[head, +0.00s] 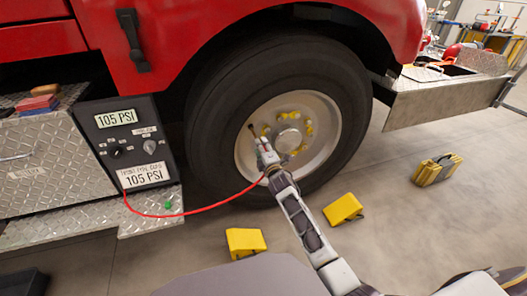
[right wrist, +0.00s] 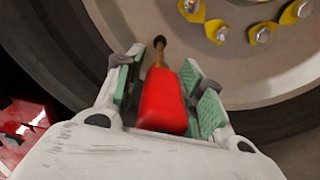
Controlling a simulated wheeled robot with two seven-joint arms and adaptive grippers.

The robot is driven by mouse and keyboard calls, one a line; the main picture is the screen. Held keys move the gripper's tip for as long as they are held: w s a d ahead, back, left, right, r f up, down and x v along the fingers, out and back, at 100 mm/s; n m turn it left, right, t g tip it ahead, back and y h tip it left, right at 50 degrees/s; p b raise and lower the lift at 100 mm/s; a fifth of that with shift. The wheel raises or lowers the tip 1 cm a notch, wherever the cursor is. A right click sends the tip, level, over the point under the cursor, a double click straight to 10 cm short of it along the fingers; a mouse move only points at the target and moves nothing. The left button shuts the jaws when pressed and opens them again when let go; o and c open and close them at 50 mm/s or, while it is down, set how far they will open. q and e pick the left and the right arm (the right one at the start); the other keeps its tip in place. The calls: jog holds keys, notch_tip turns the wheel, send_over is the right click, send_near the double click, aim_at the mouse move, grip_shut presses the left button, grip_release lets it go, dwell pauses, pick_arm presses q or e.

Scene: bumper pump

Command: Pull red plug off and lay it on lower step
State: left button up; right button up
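The red plug (right wrist: 162,102) shows in the right wrist view, seated on a thin brownish valve stem (right wrist: 160,48) at the wheel. My right gripper (right wrist: 166,80) has its green-padded fingers apart on both sides of the plug, with narrow gaps visible. In the head view my right gripper (head: 265,148) is at the wheel hub and covers the plug. A red hose (head: 215,204) runs from the gauge panel (head: 125,145) to this gripper. The lower step (head: 135,226) is a diamond-plate ledge at lower left, with a small green cap (head: 168,205) on it. My left gripper is not in view.
The black tire (head: 215,110) and wheel rim with yellow nut markers (head: 307,127) surround my right gripper. Two yellow chocks, one left (head: 245,242) and one right (head: 343,209), lie on the floor near my arm. A yellow case (head: 437,170) stands farther right.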

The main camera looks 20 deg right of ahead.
grip_shut()
jog(key=shift+s, duration=0.15)
jog(key=shift+s, duration=0.3)
jog(key=shift+s+p, duration=0.55)
jog(key=shift+s, duration=0.05)
jog(key=shift+s+d+p, duration=0.1)
jog(key=shift+s+p, duration=0.75)
jog(key=shift+s, duration=1.1)
jog(key=shift+r, duration=0.1)
